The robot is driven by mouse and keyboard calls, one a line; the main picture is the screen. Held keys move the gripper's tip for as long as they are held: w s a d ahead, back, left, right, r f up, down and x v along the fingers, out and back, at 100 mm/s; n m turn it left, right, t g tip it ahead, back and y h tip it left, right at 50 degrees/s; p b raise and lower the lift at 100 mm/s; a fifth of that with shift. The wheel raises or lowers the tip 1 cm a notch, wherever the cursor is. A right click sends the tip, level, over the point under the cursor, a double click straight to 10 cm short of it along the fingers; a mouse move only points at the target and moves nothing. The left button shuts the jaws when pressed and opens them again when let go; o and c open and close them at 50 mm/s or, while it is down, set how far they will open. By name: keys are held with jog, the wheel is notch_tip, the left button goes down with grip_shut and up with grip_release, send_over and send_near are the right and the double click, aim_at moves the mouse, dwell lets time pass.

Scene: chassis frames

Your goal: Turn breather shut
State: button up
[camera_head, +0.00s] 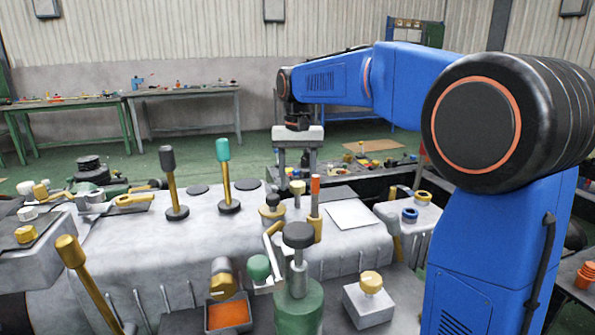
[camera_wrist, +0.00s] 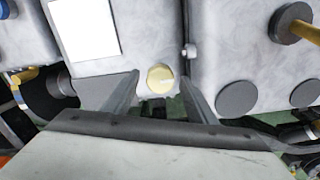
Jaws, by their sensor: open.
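My gripper (camera_head: 297,172) points down over the grey machine casing, with its two fingers apart and nothing held. A small pale-yellow knob (camera_head: 297,187), which looks like the breather, stands just below the fingers. In the wrist view the round knob (camera_wrist: 160,78) shows from above between the two fingertips, with a pale line across its top. I see a gap on both sides of it. I cannot tell the exact height of the fingertips relative to the knob, or whether it is shut.
An orange-topped post (camera_head: 315,190) and a grey-capped green pillar (camera_head: 298,237) stand close in front of the knob. Levers with dark (camera_head: 167,160) and green (camera_head: 223,150) grips rise to the left. A white sheet (camera_head: 353,215) lies flat to the right.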

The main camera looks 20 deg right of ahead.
aim_at(298, 183)
notch_tip(298, 183, up, 17)
jog(key=shift+r, duration=0.15)
dwell(0.5)
jog(key=shift+s, duration=0.1)
